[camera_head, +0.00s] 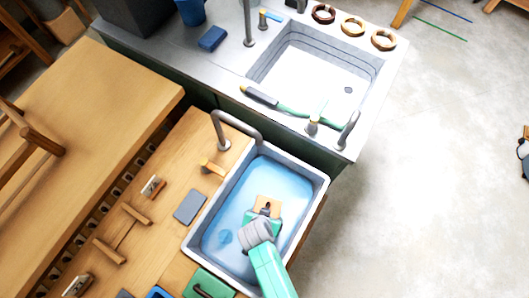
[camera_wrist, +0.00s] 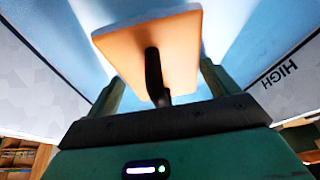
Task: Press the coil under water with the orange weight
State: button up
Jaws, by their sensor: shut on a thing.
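The orange weight (camera_head: 268,202) is a flat orange-tan block with a dark upright handle. It is over the water-filled basin (camera_head: 311,182), near its middle. My gripper (camera_head: 263,214) reaches in from the basin's near side and is shut on the weight's handle. In the wrist view the weight (camera_wrist: 150,45) fills the space beyond my gripper (camera_wrist: 160,85), its plate slightly tilted in the picture. I cannot tell whether the plate touches the water. No coil shows in the basin; anything under the weight is hidden.
A curved tap (camera_head: 222,125) stands at the basin's back left corner. A wooden bench (camera_head: 160,215) with small tools lies to the left. Behind, a second sink (camera_head: 310,80) has several brown rings (camera_head: 353,25) on its far edge.

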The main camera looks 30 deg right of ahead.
jog(key=shift+f+b, duration=1.7)
jog(key=shift+f, duration=0.55)
jog(key=o, duration=1.2)
notch_tip(320, 180, up, 17)
jog(key=p, duration=1.6)
jog(key=shift+r+p, duration=0.1)
jog(key=shift+p, duration=0.2)
